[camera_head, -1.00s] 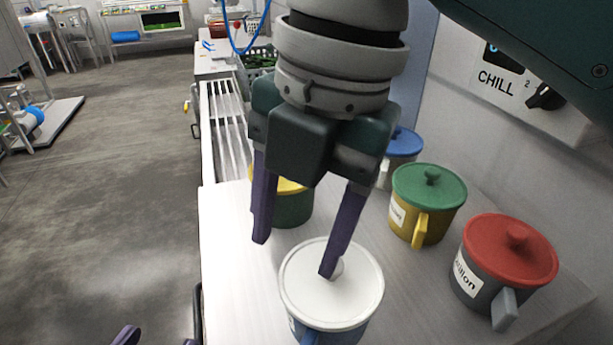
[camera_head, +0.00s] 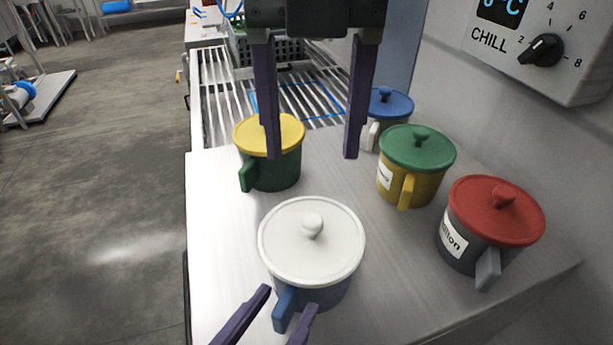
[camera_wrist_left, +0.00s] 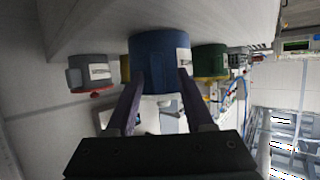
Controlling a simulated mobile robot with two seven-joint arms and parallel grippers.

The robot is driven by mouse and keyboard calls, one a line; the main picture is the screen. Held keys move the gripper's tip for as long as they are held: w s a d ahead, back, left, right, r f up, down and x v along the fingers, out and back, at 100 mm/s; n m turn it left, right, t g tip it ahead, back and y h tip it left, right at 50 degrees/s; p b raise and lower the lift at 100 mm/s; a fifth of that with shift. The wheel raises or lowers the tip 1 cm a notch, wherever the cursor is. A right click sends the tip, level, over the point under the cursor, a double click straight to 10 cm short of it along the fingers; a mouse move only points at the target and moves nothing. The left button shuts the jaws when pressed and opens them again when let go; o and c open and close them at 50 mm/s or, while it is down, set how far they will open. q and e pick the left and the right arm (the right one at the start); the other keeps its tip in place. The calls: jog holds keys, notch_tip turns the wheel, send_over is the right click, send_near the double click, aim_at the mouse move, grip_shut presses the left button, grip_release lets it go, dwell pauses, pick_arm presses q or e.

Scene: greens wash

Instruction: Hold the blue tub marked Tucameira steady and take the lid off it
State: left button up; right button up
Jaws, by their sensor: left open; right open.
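The blue tub (camera_head: 322,293) stands upright on the counter with a white lid (camera_head: 290,255) on it. The lid has a round white knob (camera_head: 312,225). A blue handle (camera_head: 284,308) sticks out toward me. My left gripper (camera_head: 289,299) is open, its purple fingers on either side of the handle; I cannot tell if they touch it. The left wrist view shows the blue tub (camera_wrist_left: 158,58) upside down between the open fingers. A pale label shows there, its text unreadable. My right gripper (camera_head: 312,156) is open and empty, above and beyond the lid, apart from the knob.
A green tub with a yellow lid (camera_head: 270,135) stands behind left. A yellow tub with a green lid (camera_head: 418,148), a grey tub with a red lid (camera_head: 496,212) and a blue-lidded tub (camera_head: 388,104) stand to the right. The counter (camera_head: 215,245) is bare at left.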

pick_arm(q)
jog(key=shift+w+d, duration=0.1)
jog(key=shift+w, duration=0.1)
grip_shut()
dwell(0.4)
dwell(1.0)
